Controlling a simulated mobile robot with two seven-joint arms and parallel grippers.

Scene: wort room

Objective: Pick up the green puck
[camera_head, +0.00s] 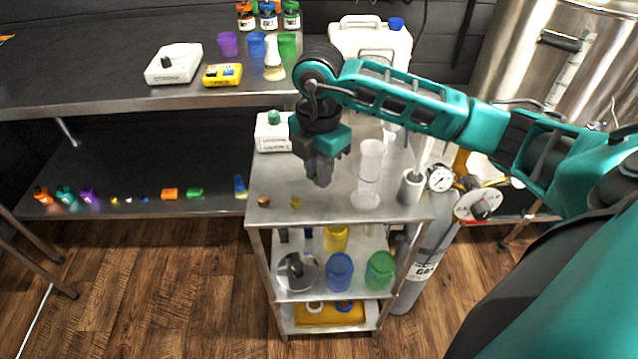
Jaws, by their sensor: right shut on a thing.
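My right gripper (320,175) reaches in from the right and points down over the top of the steel cart (325,212). Its fingers are shut on a small yellow-green thing (319,183), which I take to be the green puck. Only a sliver of it shows below the fingertips; the fingers hide the rest. It seems to be held above the cart top, though the exact gap is hard to tell. My left gripper is not in view.
A clear glass cylinder (369,175) stands just right of the gripper. A cork (263,201) and a small yellow piece (295,201) lie near the cart's front edge. A gas cylinder (428,262) stands at right.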

